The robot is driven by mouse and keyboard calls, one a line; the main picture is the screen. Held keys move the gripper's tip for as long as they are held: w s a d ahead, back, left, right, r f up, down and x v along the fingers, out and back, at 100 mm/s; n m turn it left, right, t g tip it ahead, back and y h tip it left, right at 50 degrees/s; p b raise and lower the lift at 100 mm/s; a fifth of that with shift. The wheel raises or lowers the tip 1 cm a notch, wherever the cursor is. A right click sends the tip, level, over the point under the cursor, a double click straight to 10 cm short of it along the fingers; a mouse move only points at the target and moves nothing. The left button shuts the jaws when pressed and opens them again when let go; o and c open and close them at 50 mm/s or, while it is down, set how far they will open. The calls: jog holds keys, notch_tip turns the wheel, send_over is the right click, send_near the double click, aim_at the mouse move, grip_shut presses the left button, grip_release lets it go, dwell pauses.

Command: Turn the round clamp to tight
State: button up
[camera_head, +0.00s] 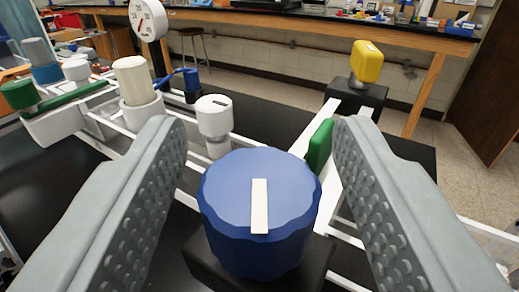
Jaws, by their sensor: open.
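A large blue round knob (259,210) with a scalloped rim is at the lower middle; it looks like the round clamp, though no label shows. A white bar on its top points roughly away from me. It sits on a black block (310,268). My gripper (260,132) is open, with one grey studded finger on each side of the knob. The fingertips reach past the knob in the picture, and I see no clear contact. The knob's lower side is partly hidden.
A white knob (214,115) stands just beyond, and a green lever (319,146) is close to the right finger. A yellow knob (367,62) is on a black block at back right. A cream cylinder (135,82), a gauge (148,18) and a green knob (19,94) are left.

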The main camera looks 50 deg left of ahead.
jog(key=c, duration=1)
jog(key=shift+o, duration=0.2)
jog(key=shift+s+r+m+t+h, duration=0.1)
jog(key=shift+r+m+t+h, duration=0.05)
jog(key=shift+m+t+h, duration=0.75)
jog(key=shift+t+h, duration=0.1)
jog(key=shift+h, duration=0.1)
jog(key=shift+m+t+h, duration=1.1)
jog(key=shift+m+h, duration=0.3)
jog(key=shift+h, duration=0.4)
jog(key=o, duration=1)
jog(key=shift+d, duration=0.1)
jog(key=shift+c, duration=0.2)
